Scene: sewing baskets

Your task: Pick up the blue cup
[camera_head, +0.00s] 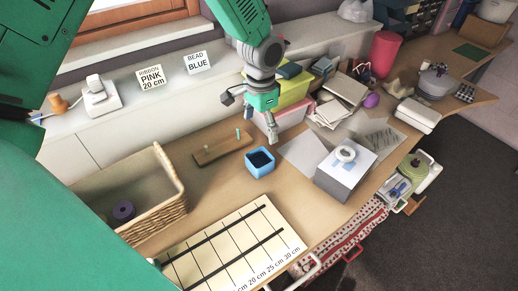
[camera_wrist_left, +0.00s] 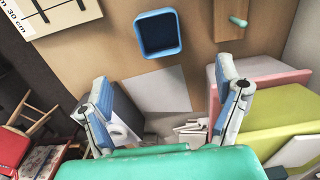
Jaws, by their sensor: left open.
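The blue cup (camera_head: 261,168) is a small square open container standing upright on the wooden table. It looks empty and also shows in the left wrist view (camera_wrist_left: 158,35), at the top centre. My left gripper (camera_head: 249,118) is above the table, behind and above the cup in the head view. Its fingers are spread apart with nothing between them. In the wrist view the open left gripper (camera_wrist_left: 163,72) has its fingertips below the cup in the picture, apart from it. My right gripper is not in view.
A wooden peg board (camera_head: 222,147) lies close left of the cup. A wicker basket (camera_head: 176,186) holds a purple spool (camera_head: 123,211). A ruled measuring board (camera_head: 225,247) lies in front. Green and pink boxes (camera_head: 291,92) stand behind; a grey box (camera_head: 340,183) stands right.

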